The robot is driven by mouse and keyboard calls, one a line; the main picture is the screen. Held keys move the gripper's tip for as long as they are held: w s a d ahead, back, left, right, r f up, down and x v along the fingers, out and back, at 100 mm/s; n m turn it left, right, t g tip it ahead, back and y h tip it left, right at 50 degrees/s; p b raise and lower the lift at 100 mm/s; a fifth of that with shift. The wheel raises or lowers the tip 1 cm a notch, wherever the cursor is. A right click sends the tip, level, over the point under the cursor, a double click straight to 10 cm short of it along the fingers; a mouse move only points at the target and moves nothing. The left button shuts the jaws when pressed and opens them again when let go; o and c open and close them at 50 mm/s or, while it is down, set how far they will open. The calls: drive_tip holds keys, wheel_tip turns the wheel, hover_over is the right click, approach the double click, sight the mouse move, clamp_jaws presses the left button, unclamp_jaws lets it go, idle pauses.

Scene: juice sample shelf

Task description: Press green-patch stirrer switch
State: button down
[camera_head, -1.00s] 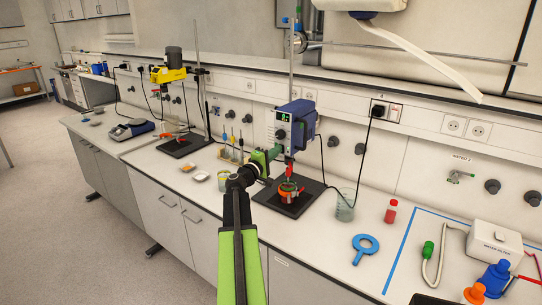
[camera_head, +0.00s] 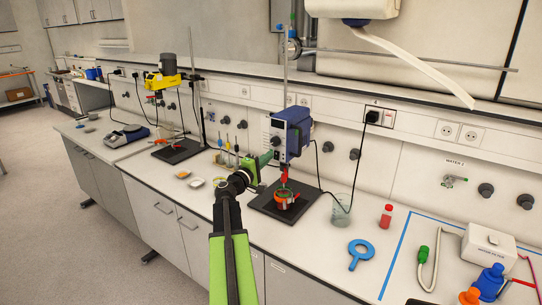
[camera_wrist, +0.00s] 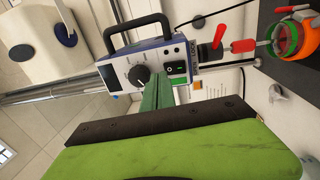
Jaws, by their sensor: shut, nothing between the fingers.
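The blue overhead stirrer (camera_head: 292,133) hangs on a stand at the back of the bench. In the wrist view, its panel (camera_wrist: 135,70) shows a dark knob and, below a display, a black rocker switch (camera_wrist: 174,70) on a green patch. My gripper (camera_wrist: 158,88) is shut and empty, its green fingers pointing at the panel just beside the knob and the switch. The fingertips overlap the patch's lower left edge in the picture; I cannot tell whether they touch it. In the head view, my gripper (camera_head: 262,162) is left of and below the stirrer body.
An orange-green ringed vessel (camera_head: 285,198) stands on the black stand base (camera_head: 262,207) below the stirrer. A yellow stirrer (camera_head: 165,79) stands further left.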

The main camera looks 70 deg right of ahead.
drive_tip(key=r+p+v, duration=0.1)
drive_tip(key=r+v, duration=0.1)
drive_tip(key=v, duration=0.9)
drive_tip(key=shift+r, duration=0.35)
drive_tip(key=shift+a, duration=0.1)
